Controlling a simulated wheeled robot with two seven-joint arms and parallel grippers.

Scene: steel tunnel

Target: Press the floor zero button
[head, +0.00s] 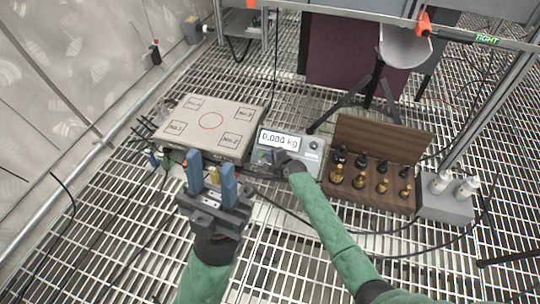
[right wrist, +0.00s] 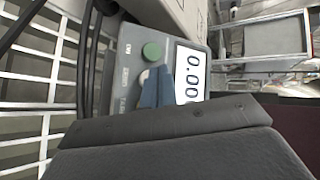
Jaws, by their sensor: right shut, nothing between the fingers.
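The floor scale's grey indicator box (head: 311,146) stands on the grating in the middle of the head view, with its display (head: 279,140) reading 0.000 kg. In the right wrist view its panel (right wrist: 120,60) carries a round green button (right wrist: 152,51) and small labels I cannot read surely. My right gripper (head: 265,156) is shut and empty at the panel's lower left. Its blue fingertips (right wrist: 155,86) are beside the green button and cover part of the panel; I cannot tell whether they touch it. My left gripper (head: 212,172) is open, left of the indicator.
The scale platform (head: 183,108) with a red circle lies behind left. A wooden case (head: 362,203) of brass weights stands right of the indicator, beside a grey block with white bottles (head: 443,206). A black tripod (head: 371,88) stands behind. Cables cross the grating.

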